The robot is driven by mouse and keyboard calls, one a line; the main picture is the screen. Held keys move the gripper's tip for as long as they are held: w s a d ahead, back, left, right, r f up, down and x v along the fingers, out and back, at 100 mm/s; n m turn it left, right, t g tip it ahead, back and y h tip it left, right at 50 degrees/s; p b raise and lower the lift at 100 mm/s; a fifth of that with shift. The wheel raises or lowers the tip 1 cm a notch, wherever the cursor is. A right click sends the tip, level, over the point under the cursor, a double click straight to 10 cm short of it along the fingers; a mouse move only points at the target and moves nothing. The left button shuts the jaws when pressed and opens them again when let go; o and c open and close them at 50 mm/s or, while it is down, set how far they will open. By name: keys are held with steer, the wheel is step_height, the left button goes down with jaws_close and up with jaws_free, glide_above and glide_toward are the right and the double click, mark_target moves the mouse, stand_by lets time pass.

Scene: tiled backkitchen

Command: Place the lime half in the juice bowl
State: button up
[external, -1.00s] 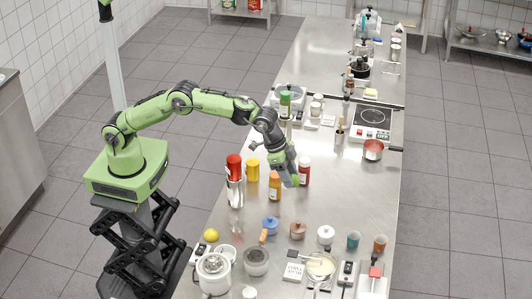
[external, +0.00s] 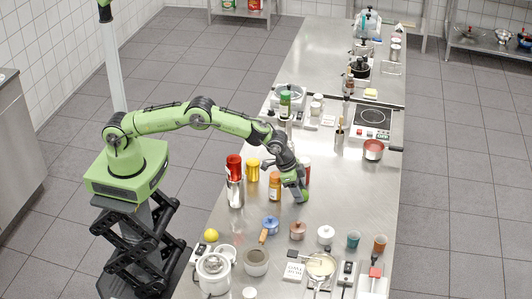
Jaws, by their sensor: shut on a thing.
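My gripper (external: 302,199) is over the steel counter, just right of the orange-labelled bottle (external: 274,187). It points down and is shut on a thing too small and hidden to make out. I cannot make out the lime half anywhere on the counter. A grey bowl (external: 256,265) stands at the near left of the counter, and a clear glass vessel (external: 228,253) is beside it. I cannot tell which vessel is the juice bowl.
Steel counter (external: 348,205) is clear right of my gripper. A red-topped bottle (external: 234,165), a yellow container (external: 253,170) and a partly hidden red bottle (external: 307,165) stand close by. Small lidded pots (external: 297,229), a lemon (external: 211,235) and a pan (external: 320,265) are nearer the front.

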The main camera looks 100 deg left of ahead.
steer(key=shift+f, duration=0.1)
steer(key=shift+f, duration=0.15)
steer(key=o, duration=1)
steer(key=shift+o, duration=0.2)
